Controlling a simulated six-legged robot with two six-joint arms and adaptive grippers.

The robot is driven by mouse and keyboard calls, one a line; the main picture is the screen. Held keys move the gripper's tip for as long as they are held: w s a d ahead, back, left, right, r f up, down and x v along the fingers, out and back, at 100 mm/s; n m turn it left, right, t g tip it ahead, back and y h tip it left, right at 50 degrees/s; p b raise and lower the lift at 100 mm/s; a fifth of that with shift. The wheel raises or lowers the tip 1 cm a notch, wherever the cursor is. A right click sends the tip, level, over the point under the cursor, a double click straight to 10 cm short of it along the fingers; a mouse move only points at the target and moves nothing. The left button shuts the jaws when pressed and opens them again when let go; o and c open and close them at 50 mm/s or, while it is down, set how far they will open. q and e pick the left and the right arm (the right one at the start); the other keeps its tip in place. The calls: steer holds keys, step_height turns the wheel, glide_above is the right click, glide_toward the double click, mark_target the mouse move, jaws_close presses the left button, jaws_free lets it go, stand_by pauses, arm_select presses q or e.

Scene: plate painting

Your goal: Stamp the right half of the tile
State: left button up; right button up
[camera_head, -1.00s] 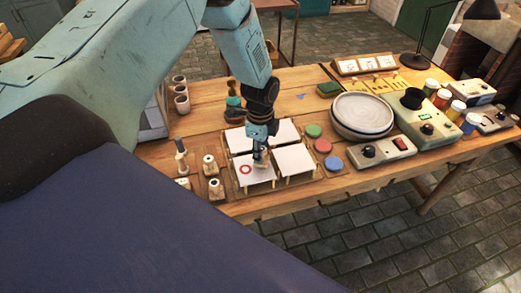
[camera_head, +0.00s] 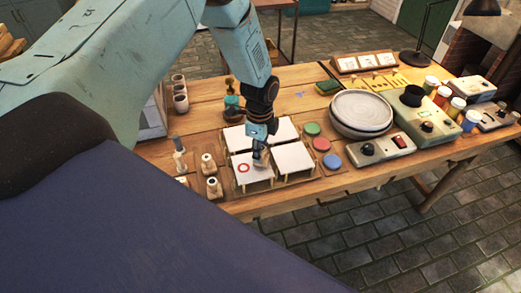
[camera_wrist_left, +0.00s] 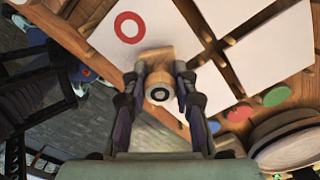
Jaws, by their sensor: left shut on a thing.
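The white tile (camera_head: 258,181) on short wooden legs is at the front left of a group of several white tiles. A red ring (camera_head: 243,168) marks its left half; the ring also shows in the wrist view (camera_wrist_left: 129,27). My left gripper (camera_head: 260,152) is above the tile's right half, shut on a wooden stamp (camera_wrist_left: 157,58). In the wrist view, the fingers (camera_wrist_left: 160,88) pinch the stamp's handle from both sides. The stamp's face is hidden, and I cannot tell whether it touches the tile. My right gripper is not in view.
Green, red and blue round pads (camera_head: 322,144) lie right of the tiles. Small wooden stamps (camera_head: 208,164) stand on the left. Stacked bowls (camera_head: 362,112) and a control box (camera_head: 425,128) are farther right.

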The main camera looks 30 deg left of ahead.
arm_select(q)
steer(key=shift+s+a+f, duration=0.1)
steer(key=shift+f, duration=0.25)
steer(key=shift+b, duration=0.3)
stand_by(0.4)
steer(key=shift+r+p, duration=0.6)
steer(key=shift+r, duration=0.1)
steer(key=shift+r+p, duration=2.15)
steer(key=shift+r, duration=0.7)
steer(key=shift+f, duration=0.15)
